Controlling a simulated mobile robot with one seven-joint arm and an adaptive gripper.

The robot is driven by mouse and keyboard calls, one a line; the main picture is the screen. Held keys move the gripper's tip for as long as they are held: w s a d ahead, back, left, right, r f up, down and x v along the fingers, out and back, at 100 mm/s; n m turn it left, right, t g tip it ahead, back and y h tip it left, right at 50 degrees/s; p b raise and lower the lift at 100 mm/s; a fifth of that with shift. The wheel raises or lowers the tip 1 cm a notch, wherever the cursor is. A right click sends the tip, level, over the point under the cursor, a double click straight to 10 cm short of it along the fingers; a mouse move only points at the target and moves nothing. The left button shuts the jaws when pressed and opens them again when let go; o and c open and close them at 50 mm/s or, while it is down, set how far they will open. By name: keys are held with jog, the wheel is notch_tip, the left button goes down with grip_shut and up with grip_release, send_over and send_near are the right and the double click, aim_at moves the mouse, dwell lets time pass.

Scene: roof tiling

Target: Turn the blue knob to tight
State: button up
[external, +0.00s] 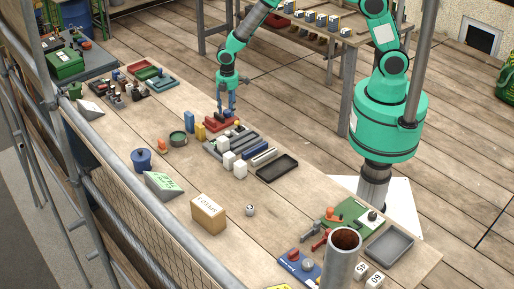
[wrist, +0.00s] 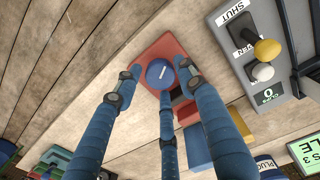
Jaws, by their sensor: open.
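The blue knob (wrist: 157,68) is a round disc with a white line across its top, on a red base (wrist: 151,49). In the external view the red base (external: 214,127) lies on the long wooden table under my gripper (external: 227,110); the knob is hard to make out there. In the wrist view my gripper (wrist: 158,84) is open, with blue fingers on the left, right and near sides of the knob. Nothing is held. I cannot tell whether any finger touches the knob. Any tight marking is not legible.
A grey panel (wrist: 231,53) marked SHUT and OPEN, with a yellow ball handle (wrist: 267,50), stands close on the right in the wrist view. A blue block (external: 189,121) and a yellow block (external: 200,132) stand beside the base. A black tray (external: 278,167) lies nearer.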

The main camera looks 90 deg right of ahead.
jog(key=shift+f, duration=0.55)
jog(key=shift+c, duration=0.2)
jog(key=c, duration=0.8)
jog(key=shift+m, duration=0.4)
jog(key=m, duration=0.2)
jog(key=shift+m, duration=2.4)
